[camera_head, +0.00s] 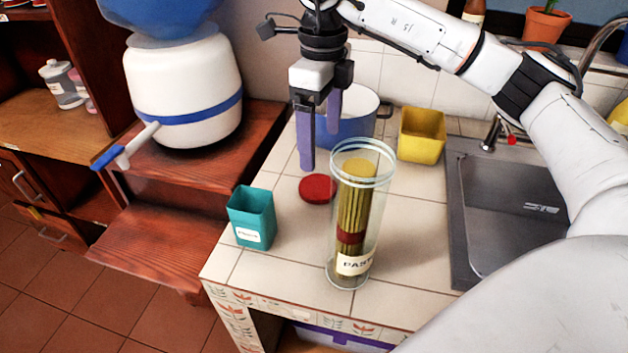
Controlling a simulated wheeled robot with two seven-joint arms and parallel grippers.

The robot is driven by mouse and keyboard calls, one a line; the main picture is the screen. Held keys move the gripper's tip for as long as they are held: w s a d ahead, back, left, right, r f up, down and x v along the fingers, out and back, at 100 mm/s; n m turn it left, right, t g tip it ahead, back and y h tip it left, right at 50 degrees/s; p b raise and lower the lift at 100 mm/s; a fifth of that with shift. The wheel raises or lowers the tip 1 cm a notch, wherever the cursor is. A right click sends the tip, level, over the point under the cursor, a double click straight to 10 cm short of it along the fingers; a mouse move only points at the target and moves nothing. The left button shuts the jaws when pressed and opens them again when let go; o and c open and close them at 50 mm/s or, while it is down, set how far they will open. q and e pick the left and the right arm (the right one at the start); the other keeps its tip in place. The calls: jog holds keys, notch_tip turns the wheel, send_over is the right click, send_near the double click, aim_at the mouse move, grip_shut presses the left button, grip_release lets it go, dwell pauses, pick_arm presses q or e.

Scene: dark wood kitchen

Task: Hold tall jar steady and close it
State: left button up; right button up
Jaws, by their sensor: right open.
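The tall clear glass jar (372,225) stands upright near the front of the tiled counter. It holds a bundle of yellow pasta with a dark red band and has a white label low on its front. Its top rim looks uncovered. A round red piece (317,188), perhaps the lid, lies flat on the counter to the left of the jar. My right gripper (320,150) points down above and behind the red piece, its two purple fingers apart and nothing between them. My left gripper is not in view.
A teal cup (252,217) stands at the counter's left edge. A blue pot (350,122) and a yellow container (421,135) stand behind the jar. The sink (515,210) is to the right. The counter front between cup and jar is clear.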

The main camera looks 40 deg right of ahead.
aim_at(320, 187)
notch_tip(320, 187, down, 5)
jog(key=shift+r, duration=0.2)
jog(key=shift+f, duration=0.45)
notch_tip(320, 187, down, 4)
jog(key=shift+f+p, duration=0.15)
jog(key=shift+p, duration=0.55)
jog(key=shift+w+f, duration=0.1)
jog(key=shift+f, duration=0.3)
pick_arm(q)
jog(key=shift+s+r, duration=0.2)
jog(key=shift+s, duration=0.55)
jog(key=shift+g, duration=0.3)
pick_arm(e)
jog(key=c, duration=1.1)
